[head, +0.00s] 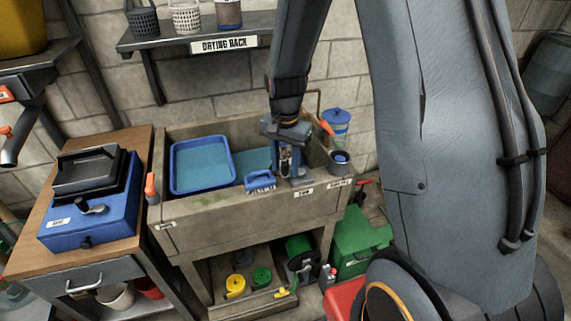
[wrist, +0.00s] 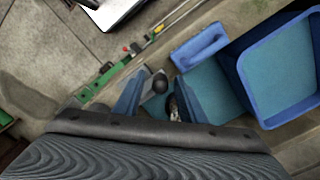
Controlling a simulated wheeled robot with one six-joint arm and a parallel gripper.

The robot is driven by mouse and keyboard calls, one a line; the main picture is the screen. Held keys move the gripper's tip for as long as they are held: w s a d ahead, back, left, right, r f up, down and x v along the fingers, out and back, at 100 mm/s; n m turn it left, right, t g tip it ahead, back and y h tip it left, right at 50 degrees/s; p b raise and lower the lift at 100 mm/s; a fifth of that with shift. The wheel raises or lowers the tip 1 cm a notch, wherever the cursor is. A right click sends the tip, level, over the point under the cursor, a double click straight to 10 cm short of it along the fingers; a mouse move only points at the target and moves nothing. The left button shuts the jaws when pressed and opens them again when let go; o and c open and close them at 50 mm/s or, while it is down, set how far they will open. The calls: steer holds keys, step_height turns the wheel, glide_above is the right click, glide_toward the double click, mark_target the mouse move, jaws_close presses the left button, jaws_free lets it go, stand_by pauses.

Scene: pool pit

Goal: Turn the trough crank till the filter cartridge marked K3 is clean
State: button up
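The grey trough (head: 235,208) stands in the middle of the head view, with bluish water inside. My gripper (head: 291,172) points down over its front right part. In the wrist view, the two blue fingers of my gripper (wrist: 163,98) stand apart. A dark round knob (wrist: 159,82) shows in the gap, nearer the left finger; I take it for the crank's knob, but cannot tell whether a finger touches it. A pale ribbed round thing (wrist: 175,107) shows beside the right finger, mostly hidden. I can read no K3 mark, so I cannot tell which thing is that cartridge.
A blue tray (head: 233,165) sits in the trough's left part, with a blue-handled brush (head: 260,181) on the rim beside it. A blue box (head: 88,222) stands on the left bench. The drying rack (head: 190,36) holds several containers. A green box (head: 358,238) is at right.

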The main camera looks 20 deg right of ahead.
mark_target(299, 172)
jaws_close()
steer(key=shift+s, duration=0.1)
steer(key=n, duration=0.1)
steer(key=s+n+p, duration=0.1)
steer(key=n, duration=0.1)
steer(key=n+p, duration=0.1)
steer(key=shift+s+d+r, duration=0.1)
steer(key=shift+s+d, duration=0.1)
steer(key=shift+s, duration=0.15)
steer(key=n, duration=0.2)
steer(key=s+n+p, duration=0.1)
steer(key=n, duration=0.1)
steer(key=shift+s+d, duration=0.1)
steer(key=shift+d, duration=0.25)
steer(key=n, duration=0.1)
steer(key=d+n+p, duration=0.1)
steer(key=n, duration=0.1)
steer(key=s+n, duration=0.1)
steer(key=shift+s+d+n, duration=0.1)
steer(key=shift+d+n, duration=0.15)
steer(key=shift+n, duration=0.05)
steer(key=n, duration=0.1)
steer(key=d+n+p, duration=0.1)
steer(key=n, duration=0.1)
steer(key=d+n, duration=0.1)
steer(key=n, duration=0.1)
steer(key=shift+s, duration=0.25)
steer(key=shift+d+p, duration=0.1)
steer(key=shift+p, duration=0.2)
